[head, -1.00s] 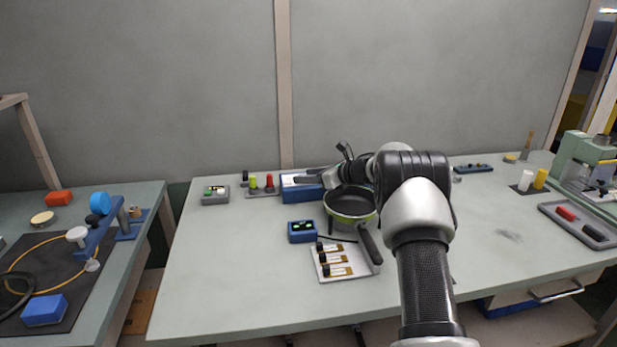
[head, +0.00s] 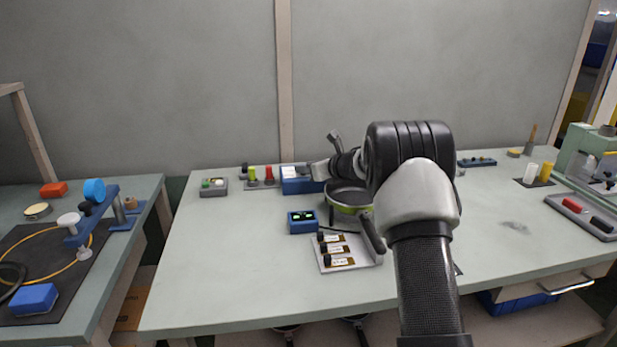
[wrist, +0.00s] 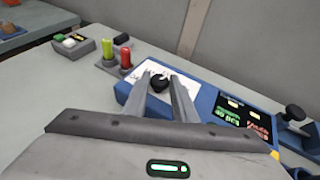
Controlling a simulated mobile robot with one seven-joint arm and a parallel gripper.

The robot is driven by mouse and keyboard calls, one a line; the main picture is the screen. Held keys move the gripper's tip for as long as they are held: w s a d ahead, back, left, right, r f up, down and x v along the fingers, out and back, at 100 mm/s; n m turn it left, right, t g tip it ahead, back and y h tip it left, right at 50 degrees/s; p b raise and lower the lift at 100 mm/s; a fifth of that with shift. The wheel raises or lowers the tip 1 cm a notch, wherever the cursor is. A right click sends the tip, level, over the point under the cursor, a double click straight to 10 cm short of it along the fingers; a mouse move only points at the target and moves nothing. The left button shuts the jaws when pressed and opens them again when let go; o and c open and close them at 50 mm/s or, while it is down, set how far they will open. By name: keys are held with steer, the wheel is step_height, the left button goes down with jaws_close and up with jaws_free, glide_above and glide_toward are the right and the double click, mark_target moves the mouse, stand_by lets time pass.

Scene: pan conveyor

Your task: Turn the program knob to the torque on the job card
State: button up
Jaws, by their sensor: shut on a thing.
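The program knob (wrist: 158,83) is small and black. It stands on the white face (wrist: 139,84) of a blue box (wrist: 205,98), which also shows in the head view (head: 301,186). My gripper (wrist: 160,77) is shut on the knob, with one finger on each side of it. The knob's pointer and the scale marks are too small to read. A dark display (wrist: 242,117) with green and red digits sits on the box right of the knob; I cannot read the digits surely. I cannot make out a job card.
Green and red posts (wrist: 126,58) stand just left of the box. A grey button box (head: 214,187) is farther left. A pan (head: 350,196), a small blue box with green lights (head: 302,222) and a tray of labelled pieces (head: 370,258) lie in front. The table's left front is clear.

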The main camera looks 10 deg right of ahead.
steer(key=m+h, duration=0.1)
steer(key=a+m+t+h, duration=0.1)
steer(key=m+h, duration=0.1)
steer(key=shift+s, duration=0.15)
steer(key=shift+m+h, duration=0.9)
steer(key=shift+h, duration=0.4)
steer(key=o, duration=1)
steer(key=shift+a+p+v, duration=0.1)
steer(key=shift+p+v, duration=0.15)
steer(key=shift+v, duration=4.1)
steer(key=shift+a+p+v, duration=0.15)
steer(key=shift+p+v, duration=0.05)
steer(key=shift+v, duration=4.15)
